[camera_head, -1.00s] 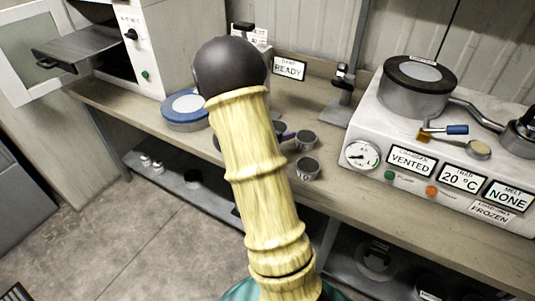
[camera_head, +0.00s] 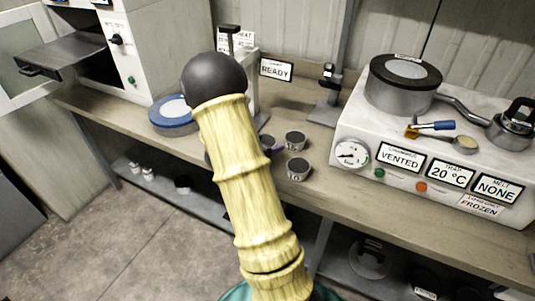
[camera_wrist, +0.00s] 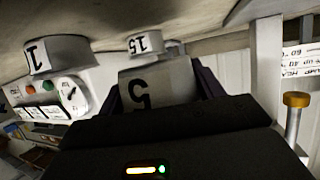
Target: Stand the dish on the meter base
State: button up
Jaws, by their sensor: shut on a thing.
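My gripper (camera_wrist: 160,88) is shut on a small grey dish marked 5 (camera_wrist: 158,88), between its two purple fingers in the upside-down wrist view. I cannot tell whether this dish touches the bench. In the head view my yellow arm hides it and most of the gripper; only a bit of purple finger shows beside the arm. Two other grey dishes stand on the bench to the right, the nearer (camera_head: 298,169) and the farther (camera_head: 295,141). A pale upright device (camera_head: 250,85) with a READY sign beside it stands behind my arm, perhaps the meter; its base is mostly hidden.
A blue-rimmed round pan (camera_head: 172,116) is left of my arm on the bench (camera_head: 335,185). A stand (camera_head: 325,110) rises at the back. A white control unit (camera_head: 400,170) with a round chamber fills the right. An oven with an open door (camera_head: 22,60) is at left.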

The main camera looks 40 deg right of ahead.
jog(key=shift+f, duration=2.3)
jog(key=shift+f, duration=0.15)
jog(key=o, duration=1.1)
jog(key=shift+o, duration=0.2)
jog(key=shift+f, duration=0.1)
jog(key=v, duration=1.7)
jog(key=shift+w+a+r, duration=0.2)
jog(key=shift+r, duration=0.05)
